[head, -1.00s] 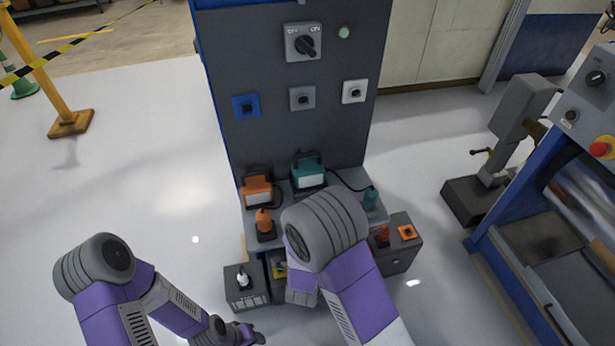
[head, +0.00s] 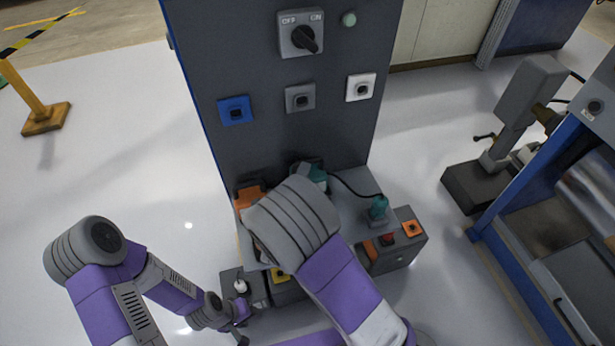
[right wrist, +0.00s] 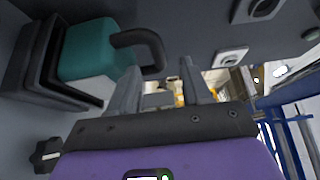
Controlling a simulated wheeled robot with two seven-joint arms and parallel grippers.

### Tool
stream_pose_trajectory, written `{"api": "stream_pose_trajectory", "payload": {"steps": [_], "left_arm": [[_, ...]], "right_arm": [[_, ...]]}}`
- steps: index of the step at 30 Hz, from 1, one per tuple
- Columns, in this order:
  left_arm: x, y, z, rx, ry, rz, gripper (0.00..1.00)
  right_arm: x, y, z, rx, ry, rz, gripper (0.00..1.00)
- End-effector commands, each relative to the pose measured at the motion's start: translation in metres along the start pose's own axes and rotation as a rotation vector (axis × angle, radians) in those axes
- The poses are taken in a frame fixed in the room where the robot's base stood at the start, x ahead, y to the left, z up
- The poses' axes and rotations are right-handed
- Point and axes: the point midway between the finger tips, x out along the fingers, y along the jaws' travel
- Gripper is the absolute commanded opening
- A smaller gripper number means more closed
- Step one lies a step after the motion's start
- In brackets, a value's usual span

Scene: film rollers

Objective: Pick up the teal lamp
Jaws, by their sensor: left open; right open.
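The teal lamp (head: 318,178) stands on the shelf at the foot of the grey panel, mostly hidden by my right arm in the head view. In the right wrist view the lamp (right wrist: 88,48) is at upper left, with a pale face and dark frame. Its dark curved handle (right wrist: 148,42) reaches to my right gripper (right wrist: 160,66), which is open. The handle overlaps the left fingertip; I cannot tell whether it lies between the fingers. My left gripper (head: 241,334) is open, low in the head view, away from the lamp.
An orange lamp (head: 249,196) stands left of the teal one, partly hidden. A cable runs right to a teal plug (head: 379,207) on the shelf. The panel carries blue (head: 235,110), grey (head: 300,97) and white (head: 360,87) sockets. A machine (head: 555,220) stands at right.

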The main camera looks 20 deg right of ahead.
Motion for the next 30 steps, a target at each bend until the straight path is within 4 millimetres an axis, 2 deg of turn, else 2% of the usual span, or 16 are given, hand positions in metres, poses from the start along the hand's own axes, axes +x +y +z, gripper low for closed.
{"api": "stream_pose_trajectory", "payload": {"steps": [6,9,17,27,30], "left_arm": [[0.002,-0.001,-0.001,0.000,0.001,0.000,0.43],[0.003,-0.001,-0.001,0.000,0.001,0.000,0.43],[0.003,-0.001,-0.001,0.000,0.001,0.000,0.43],[0.003,-0.001,-0.001,0.000,0.001,0.000,0.43],[0.003,-0.001,-0.001,0.000,0.001,0.000,0.43]], "right_arm": [[0.034,0.001,0.001,0.000,0.002,0.000,0.48],[0.043,0.001,0.001,-0.001,0.000,0.000,0.48],[0.046,0.001,0.001,-0.001,-0.001,0.002,0.48],[0.046,0.001,0.001,-0.001,-0.001,0.002,0.00],[0.046,0.001,0.001,-0.002,-0.001,0.002,0.00]]}}
